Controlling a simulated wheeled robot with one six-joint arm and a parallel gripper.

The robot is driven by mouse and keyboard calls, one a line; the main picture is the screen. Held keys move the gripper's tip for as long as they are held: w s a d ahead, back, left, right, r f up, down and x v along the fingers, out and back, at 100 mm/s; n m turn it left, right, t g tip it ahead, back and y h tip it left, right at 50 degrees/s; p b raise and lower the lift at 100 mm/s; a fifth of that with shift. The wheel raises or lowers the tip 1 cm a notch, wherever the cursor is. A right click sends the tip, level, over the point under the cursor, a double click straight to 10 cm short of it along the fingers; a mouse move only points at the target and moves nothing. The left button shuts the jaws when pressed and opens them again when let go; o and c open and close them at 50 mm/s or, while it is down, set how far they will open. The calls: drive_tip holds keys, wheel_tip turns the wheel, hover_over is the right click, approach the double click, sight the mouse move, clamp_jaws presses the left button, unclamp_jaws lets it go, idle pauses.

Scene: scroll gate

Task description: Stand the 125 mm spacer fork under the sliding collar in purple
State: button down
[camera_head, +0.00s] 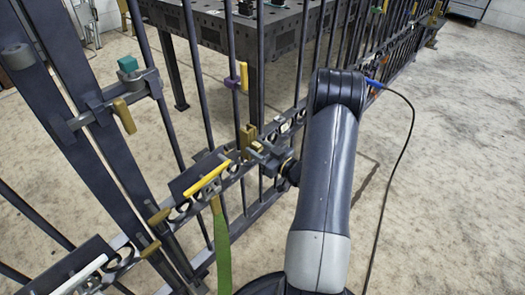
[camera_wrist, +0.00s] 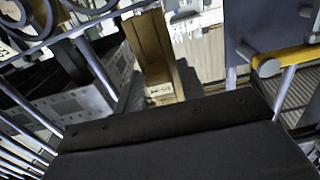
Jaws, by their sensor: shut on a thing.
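The tan spacer fork (camera_head: 248,137) is a narrow upright channel held at the tip of my gripper (camera_head: 259,152), by the gate bars. My gripper is shut on it. In the wrist view the fork (camera_wrist: 152,55) shows as a tan channel with a small label, too blurred to read. The purple sliding collar (camera_head: 232,83), with a yellow handle (camera_head: 244,76), sits on an upright gate bar, above and slightly left of the fork in the head view. I cannot make out the purple collar in the wrist view. The fork's lower end is partly hidden by my gripper.
A teal-topped collar (camera_head: 128,65) with a tan handle is on the left post. Dark trays with a yellow bar (camera_head: 207,178) and a white bar (camera_head: 82,274) are along the gate's rail. A dark table (camera_head: 283,40) stands behind. Open floor (camera_head: 450,180) lies right.

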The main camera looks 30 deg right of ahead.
sight(244, 143)
drive_tip(key=shift+b+x, duration=0.55)
drive_tip(key=shift+x, duration=1.9)
drive_tip(key=shift+w+r, duration=0.15)
drive_tip(key=shift+r, duration=0.1)
drive_tip(key=shift+w+a+b, duration=0.15)
drive_tip(key=shift+a+b, duration=0.05)
drive_tip(key=shift+b, duration=0.65)
drive_tip(key=shift+f+b, duration=0.35)
idle(0.5)
drive_tip(key=c, duration=0.8)
unclamp_jaws()
drive_tip(key=shift+a+f, duration=0.15)
drive_tip(key=shift+c, duration=0.2)
